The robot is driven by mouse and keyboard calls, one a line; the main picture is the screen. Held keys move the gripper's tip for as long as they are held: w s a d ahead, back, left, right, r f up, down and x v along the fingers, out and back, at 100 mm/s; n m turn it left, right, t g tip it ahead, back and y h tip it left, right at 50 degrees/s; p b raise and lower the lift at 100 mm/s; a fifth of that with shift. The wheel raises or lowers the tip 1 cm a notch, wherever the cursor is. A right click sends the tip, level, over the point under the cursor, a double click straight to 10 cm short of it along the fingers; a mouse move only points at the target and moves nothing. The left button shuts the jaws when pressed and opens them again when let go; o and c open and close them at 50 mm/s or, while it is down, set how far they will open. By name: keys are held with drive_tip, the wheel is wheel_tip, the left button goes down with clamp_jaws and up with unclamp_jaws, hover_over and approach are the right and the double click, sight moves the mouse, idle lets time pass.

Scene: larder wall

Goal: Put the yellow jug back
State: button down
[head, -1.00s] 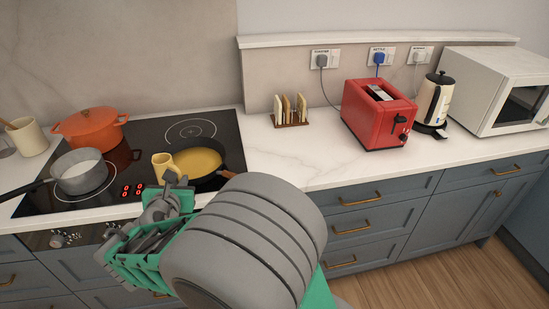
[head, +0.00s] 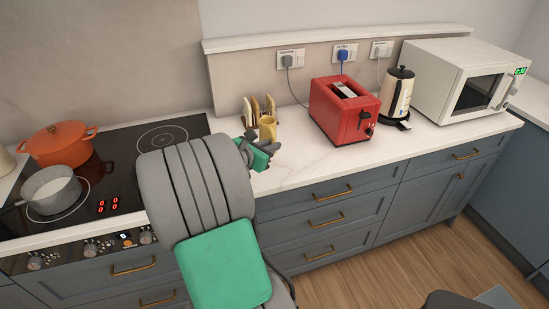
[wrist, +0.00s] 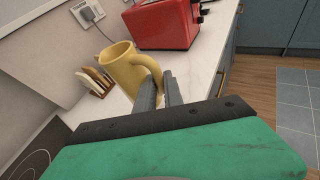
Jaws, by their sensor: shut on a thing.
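The yellow jug (head: 267,128) is upright in my gripper (head: 252,146), in front of the toast rack and left of the red toaster in the head view. In the wrist view the jug (wrist: 128,70) shows its open rim, and its handle lies between the two fingers of my gripper (wrist: 160,90). My gripper is shut on the handle. The jug's base is partly hidden, so I cannot tell whether it touches the worktop.
The toast rack (head: 258,108) stands behind the jug. The red toaster (head: 342,112), kettle (head: 397,95) and microwave (head: 462,80) stand to the right. An orange pot (head: 60,145) and a grey saucepan (head: 52,190) are on the hob. White worktop (head: 300,160) is clear before the toaster.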

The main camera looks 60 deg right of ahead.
drive_tip(key=d+f, duration=0.4)
drive_tip(key=f, duration=0.1)
drive_tip(key=shift+w+d+f, duration=0.25)
drive_tip(key=shift+w, duration=0.15)
drive_tip(key=shift+f, duration=1.6)
drive_tip(key=shift+f, duration=0.1)
drive_tip(key=c, duration=1.5)
unclamp_jaws()
drive_tip(key=shift+o, duration=0.2)
drive_tip(key=shift+w+a, duration=0.15)
drive_tip(key=shift+a, duration=0.1)
drive_tip(key=b+v, duration=0.1)
drive_tip(key=v, duration=1)
drive_tip(key=shift+a+r, duration=0.2)
drive_tip(key=shift+r, duration=0.05)
